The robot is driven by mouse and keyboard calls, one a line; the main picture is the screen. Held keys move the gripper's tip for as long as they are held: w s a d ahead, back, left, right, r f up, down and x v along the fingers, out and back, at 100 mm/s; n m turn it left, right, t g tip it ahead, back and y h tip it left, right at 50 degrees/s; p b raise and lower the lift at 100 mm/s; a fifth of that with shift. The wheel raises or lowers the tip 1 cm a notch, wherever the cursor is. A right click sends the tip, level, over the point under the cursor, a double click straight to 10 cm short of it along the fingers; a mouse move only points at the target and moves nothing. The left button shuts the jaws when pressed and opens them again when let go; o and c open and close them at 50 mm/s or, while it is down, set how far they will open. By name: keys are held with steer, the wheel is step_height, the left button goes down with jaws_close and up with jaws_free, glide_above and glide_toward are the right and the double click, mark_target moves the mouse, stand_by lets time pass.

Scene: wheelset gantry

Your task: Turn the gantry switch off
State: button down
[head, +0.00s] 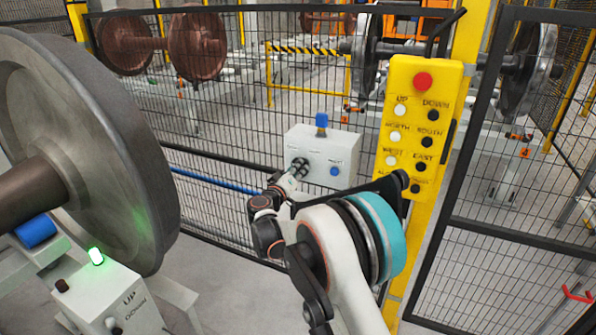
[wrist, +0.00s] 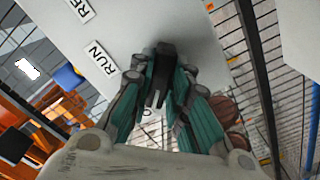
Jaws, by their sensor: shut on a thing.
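My gripper (head: 298,167) is at the left part of that face. In the wrist view, my gripper (wrist: 162,88) is shut on a black switch handle (wrist: 165,52) on the white panel (wrist: 140,25). A RUN label (wrist: 102,57) is beside the handle, and another label is cut off at the top. The fingers hide the switch's lower part and part of the markings; its exact setting cannot be told.
A yellow button pendant (head: 410,120) with a red button hangs on a yellow post right of the box. A large steel wheel (head: 95,140) fills the left. A lit green lamp (head: 96,256) tops an UP/DOWN box (head: 115,295). Black mesh fencing (head: 500,255) is close on the right.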

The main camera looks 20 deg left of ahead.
steer(key=c, duration=1.5)
jaws_free()
steer(key=s, duration=0.8)
steer(key=s+a, duration=0.1)
steer(key=s, duration=0.3)
